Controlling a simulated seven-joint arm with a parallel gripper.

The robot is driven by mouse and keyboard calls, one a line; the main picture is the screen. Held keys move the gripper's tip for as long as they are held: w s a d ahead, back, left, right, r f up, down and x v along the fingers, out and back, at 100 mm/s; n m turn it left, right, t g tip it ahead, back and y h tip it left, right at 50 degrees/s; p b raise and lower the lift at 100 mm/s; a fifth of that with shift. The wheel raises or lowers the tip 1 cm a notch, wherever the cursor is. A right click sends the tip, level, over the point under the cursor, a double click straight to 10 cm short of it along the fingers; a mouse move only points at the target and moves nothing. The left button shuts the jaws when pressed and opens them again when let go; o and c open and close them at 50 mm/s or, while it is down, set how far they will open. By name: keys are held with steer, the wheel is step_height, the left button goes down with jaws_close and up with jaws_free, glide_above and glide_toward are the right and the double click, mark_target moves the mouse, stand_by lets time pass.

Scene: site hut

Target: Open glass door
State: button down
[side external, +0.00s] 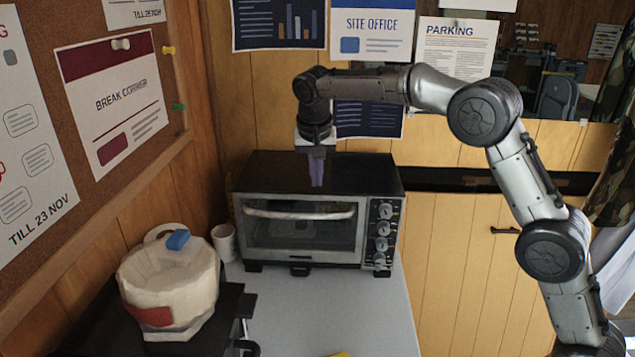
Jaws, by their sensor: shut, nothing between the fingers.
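A toaster oven (385,175) stands on the grey counter against the wooden wall. Its glass door (300,237) faces the camera and is closed, with a pale horizontal handle (300,212) along its top. My gripper (317,184) points down with purple fingers in front of or above the oven's dark top, higher in the picture than the handle. The fingers are together with nothing between them. They appear apart from the handle; their exact depth relative to the oven cannot be told.
Control knobs (382,230) line the oven's right side. A white mug (224,242) stands close to its left. A white pot-like appliance (168,280) with a blue knob sits on a dark stand at front left. The grey counter (335,310) before the oven is mostly clear.

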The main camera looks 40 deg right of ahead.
mark_target(318, 215)
steer(key=x, duration=0.8)
steer(key=shift+f, duration=0.2)
steer(key=shift+s, duration=0.1)
steer(key=shift+s+a+f+t+h, duration=0.2)
steer(key=shift+s+a+t+h, duration=0.25)
steer(key=shift+s+a, duration=0.4)
steer(key=s+a+f+t+h, duration=0.1)
steer(key=s+a+f, duration=0.3)
steer(key=f, duration=0.2)
steer(key=s+a+f+t+h, duration=0.1)
steer(key=s+a+f, duration=0.2)
steer(key=f, duration=0.2)
steer(key=s+a+f+t+h, duration=0.1)
steer(key=s+a+f, duration=0.3)
steer(key=f, duration=0.2)
steer(key=shift+s+a+f+h, duration=0.3)
steer(key=shift+s+a+h, duration=0.05)
steer(key=shift+s, duration=0.05)
steer(key=shift+f, duration=0.85)
steer(key=shift+a, duration=0.1)
steer(key=shift+s, duration=0.1)
